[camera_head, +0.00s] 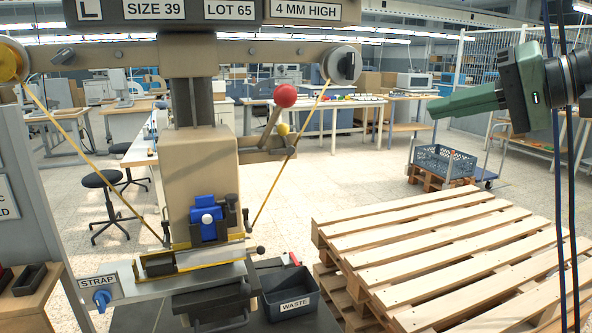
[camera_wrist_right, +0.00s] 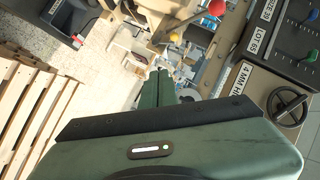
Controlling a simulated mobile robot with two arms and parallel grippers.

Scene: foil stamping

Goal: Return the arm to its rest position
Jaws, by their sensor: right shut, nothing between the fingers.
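My right gripper (camera_head: 468,103) is at the upper right of the head view, green, pointing left, with its fingers together and nothing in them. It is in the air above and behind the wooden pallets, well to the right of the stamping machine (camera_head: 190,160). In the right wrist view the closed green fingers (camera_wrist_right: 157,88) point toward the machine, apart from it. The machine has a red ball lever (camera_head: 285,96), a yellow knob and a blue block (camera_head: 207,218) low on its front. My left gripper is in neither view.
Stacked wooden pallets (camera_head: 440,250) fill the lower right. A waste bin (camera_head: 292,292) stands beside the machine base. A grey panel (camera_head: 30,190) is at left. Dark hanging cables (camera_head: 556,200) run down at right.

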